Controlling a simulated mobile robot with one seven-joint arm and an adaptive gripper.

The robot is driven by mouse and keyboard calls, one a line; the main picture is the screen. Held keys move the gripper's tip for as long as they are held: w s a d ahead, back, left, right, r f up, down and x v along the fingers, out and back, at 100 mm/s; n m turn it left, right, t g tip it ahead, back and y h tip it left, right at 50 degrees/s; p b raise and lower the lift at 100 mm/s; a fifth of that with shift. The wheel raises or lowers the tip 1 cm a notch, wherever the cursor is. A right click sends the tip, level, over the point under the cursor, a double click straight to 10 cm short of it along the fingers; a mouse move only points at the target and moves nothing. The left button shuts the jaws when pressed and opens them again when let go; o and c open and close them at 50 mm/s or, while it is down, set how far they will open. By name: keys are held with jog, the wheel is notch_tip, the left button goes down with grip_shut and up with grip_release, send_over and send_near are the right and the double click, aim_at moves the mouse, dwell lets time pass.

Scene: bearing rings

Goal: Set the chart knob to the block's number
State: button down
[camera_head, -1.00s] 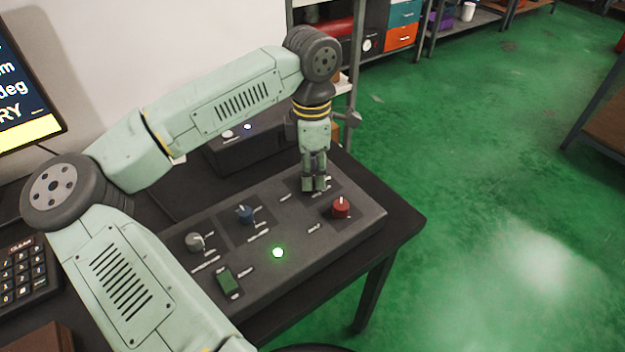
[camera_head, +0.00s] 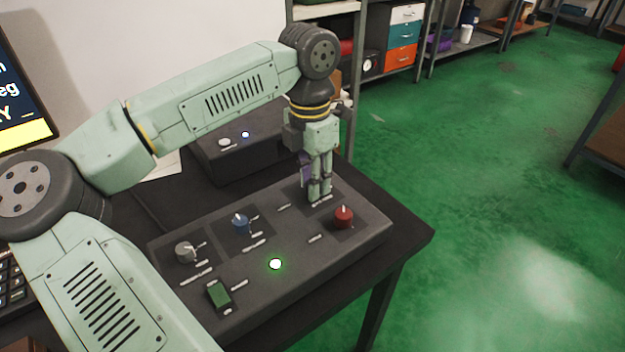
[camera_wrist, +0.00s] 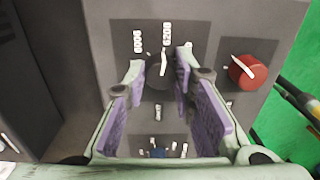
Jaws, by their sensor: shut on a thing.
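My gripper (camera_head: 318,198) points straight down at the far right part of the dark control panel (camera_head: 325,258). It is shut on a black knob (camera_wrist: 158,75) with a white pointer line. In the wrist view the knob lies between the two purple-padded fingers, and the pointer aims up and slightly right. Small white number labels stand beyond the knob; the left one (camera_wrist: 138,41) seems to read 6006, the right one (camera_wrist: 167,34) is hard to read. The fingers hide the knob in the head view. I see no block.
A red knob (camera_head: 344,217) sits close right of my gripper. A blue knob (camera_head: 240,224), a grey knob (camera_head: 186,251), a green switch (camera_head: 219,294) and a lit green lamp (camera_head: 276,264) share the panel. A dark box (camera_head: 240,155) stands behind. The screen (camera_head: 22,105) is partly cut off.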

jog(key=c, duration=1.3)
grip_release()
jog(key=shift+c, duration=0.2)
notch_tip(320, 180, up, 12)
jog(key=shift+w+a, duration=0.15)
jog(key=shift+w, duration=0.05)
